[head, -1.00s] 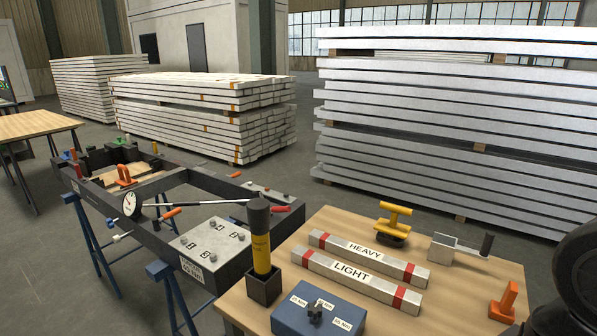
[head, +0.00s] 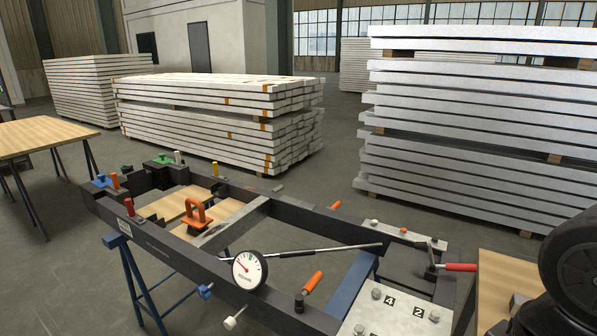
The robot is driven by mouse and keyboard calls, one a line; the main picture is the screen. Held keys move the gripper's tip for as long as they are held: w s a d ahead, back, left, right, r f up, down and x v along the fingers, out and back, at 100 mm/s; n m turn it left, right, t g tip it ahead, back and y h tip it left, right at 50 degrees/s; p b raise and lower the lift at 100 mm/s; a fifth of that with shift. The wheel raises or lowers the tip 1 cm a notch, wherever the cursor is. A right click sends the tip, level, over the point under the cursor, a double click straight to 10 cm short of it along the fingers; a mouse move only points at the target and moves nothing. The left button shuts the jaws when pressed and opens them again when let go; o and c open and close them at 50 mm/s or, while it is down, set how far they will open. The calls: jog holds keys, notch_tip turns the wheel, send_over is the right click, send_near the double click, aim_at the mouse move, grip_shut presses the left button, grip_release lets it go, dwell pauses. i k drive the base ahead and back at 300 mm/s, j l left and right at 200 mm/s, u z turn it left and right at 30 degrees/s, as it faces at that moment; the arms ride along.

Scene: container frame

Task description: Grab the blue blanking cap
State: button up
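A small blue piece (head: 100,181) sits on the dark corner block at the far left end of the black frame (head: 165,250). It may be the blue blanking cap, but it is too small to tell its shape. Another small blue piece (head: 205,291) sticks out from the frame's near side, left of a white one (head: 234,322). I cannot tell which of the two is the cap. My gripper is not in view; a dark rounded part of my arm (head: 575,270) seems to show at the right edge.
The frame stands on blue trestles (head: 138,285). On it are an orange-handled clamp (head: 197,215), a dial gauge (head: 249,269), green (head: 160,160), yellow (head: 215,169) and red (head: 129,206) pieces, and a numbered plate (head: 400,315). A wooden table (head: 40,140) stands left; beam stacks stand behind.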

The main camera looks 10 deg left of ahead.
aim_at(102, 182)
jog(key=i+j, duration=0.1)
jog(key=j, duration=0.4)
jog(key=i+j, duration=0.1)
jog(key=j, duration=0.35)
jog(key=i+j, duration=0.1)
jog(key=j, duration=0.4)
jog(key=i+j, duration=0.1)
jog(key=j, duration=0.35)
jog(key=i+j, duration=0.1)
jog(key=j, duration=0.4)
jog(key=i+j, duration=0.1)
jog(key=j, duration=0.35)
jog(key=i+j, duration=0.1)
jog(key=j, duration=0.55)
jog(key=i+j, duration=0.1)
jog(key=j, duration=1.2)
jog(key=i+j, duration=0.15)
jog(key=j, duration=0.5)
jog(key=i+j, duration=0.1)
jog(key=j, duration=0.55)
jog(key=i+j, duration=0.1)
jog(key=j, duration=0.55)
